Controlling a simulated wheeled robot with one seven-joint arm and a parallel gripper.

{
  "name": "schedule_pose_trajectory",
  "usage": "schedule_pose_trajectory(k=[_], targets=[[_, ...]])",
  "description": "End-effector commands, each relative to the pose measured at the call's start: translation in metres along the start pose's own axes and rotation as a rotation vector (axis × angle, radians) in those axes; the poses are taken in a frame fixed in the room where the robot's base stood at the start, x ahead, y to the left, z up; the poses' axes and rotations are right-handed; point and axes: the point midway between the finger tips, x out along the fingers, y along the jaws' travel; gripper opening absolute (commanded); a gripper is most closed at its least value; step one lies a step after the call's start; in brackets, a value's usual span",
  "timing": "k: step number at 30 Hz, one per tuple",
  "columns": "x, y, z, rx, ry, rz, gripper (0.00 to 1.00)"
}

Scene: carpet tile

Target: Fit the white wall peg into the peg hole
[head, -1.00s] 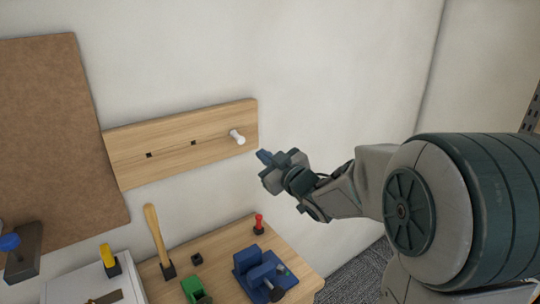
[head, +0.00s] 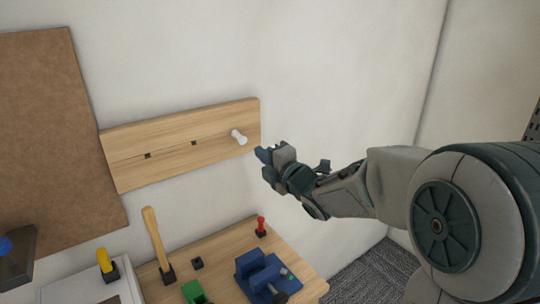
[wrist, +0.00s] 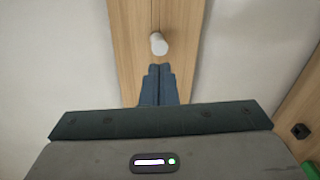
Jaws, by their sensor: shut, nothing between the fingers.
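The white wall peg (head: 239,137) sticks out from the right end of a wooden board (head: 180,157) on the wall. Two dark square holes show in the board, a left hole (head: 147,156) and a middle hole (head: 194,143). My gripper (head: 260,152) is shut and empty, just right of and below the peg in the head view. In the wrist view, the peg (wrist: 159,44) stands just beyond the tips of my blue fingers (wrist: 158,72), with a small gap in the picture. Whether the peg is fully seated cannot be told.
Below the board is a wooden bench (head: 225,260) with a wooden-handled tool (head: 157,240), a red-handled tool (head: 261,226), a blue vise (head: 262,274) and a green object (head: 194,291). A brown panel (head: 55,130) hangs at left.

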Motion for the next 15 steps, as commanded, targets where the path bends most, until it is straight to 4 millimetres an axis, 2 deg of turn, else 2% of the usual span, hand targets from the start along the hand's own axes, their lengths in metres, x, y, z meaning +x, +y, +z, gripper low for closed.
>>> schedule_pose_trajectory(k=[5,15], targets=[[0.01,0.001,-0.001,-0.023,0.003,0.0,0.0],[0.048,0.001,-0.001,-0.019,0.002,0.0,0.0]])
